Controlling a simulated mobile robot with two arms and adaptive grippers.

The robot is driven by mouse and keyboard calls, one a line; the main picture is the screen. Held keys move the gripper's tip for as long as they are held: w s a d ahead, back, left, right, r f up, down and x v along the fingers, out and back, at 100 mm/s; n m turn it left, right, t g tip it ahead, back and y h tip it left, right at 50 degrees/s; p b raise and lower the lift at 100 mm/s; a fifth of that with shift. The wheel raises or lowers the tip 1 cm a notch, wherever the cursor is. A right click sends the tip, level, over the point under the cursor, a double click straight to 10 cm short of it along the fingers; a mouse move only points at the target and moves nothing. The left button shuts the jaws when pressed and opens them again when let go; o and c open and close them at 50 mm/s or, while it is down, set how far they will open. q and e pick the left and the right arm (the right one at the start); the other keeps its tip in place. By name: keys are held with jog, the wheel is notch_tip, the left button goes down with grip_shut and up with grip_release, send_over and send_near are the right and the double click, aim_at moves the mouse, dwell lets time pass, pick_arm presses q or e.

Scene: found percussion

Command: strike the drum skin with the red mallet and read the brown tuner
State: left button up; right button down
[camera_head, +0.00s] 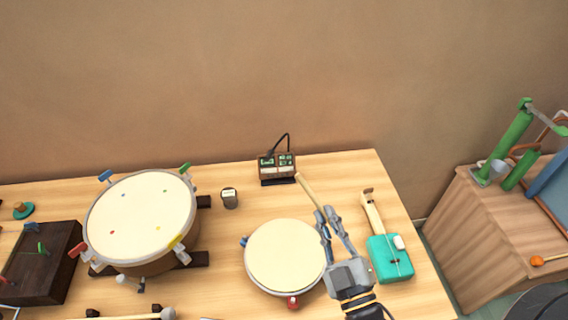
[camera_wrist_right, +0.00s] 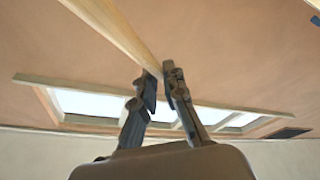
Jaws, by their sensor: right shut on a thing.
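My right gripper (camera_head: 325,213) is shut on a pale wooden stick (camera_head: 308,190), held above the table to the right of the small drum. The stick slants up and left towards the tuner; I see no red head on it. In the right wrist view, the stick (camera_wrist_right: 118,32) runs from between the fingers (camera_wrist_right: 160,82) out of the top edge. A large drum with a cream skin (camera_head: 140,215) stands at left, and a smaller round drum (camera_head: 284,257) at centre. A brown tuner (camera_head: 277,168) with green displays stands at the back. My left gripper is not in view.
A small dark device (camera_head: 230,198) stands between the drums. A teal stringed instrument (camera_head: 390,258) lies close right of my right gripper. A dark wooden box (camera_head: 45,265) is at far left, and a pale-headed mallet (camera_head: 167,314) at the front edge. A wall closes off the back.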

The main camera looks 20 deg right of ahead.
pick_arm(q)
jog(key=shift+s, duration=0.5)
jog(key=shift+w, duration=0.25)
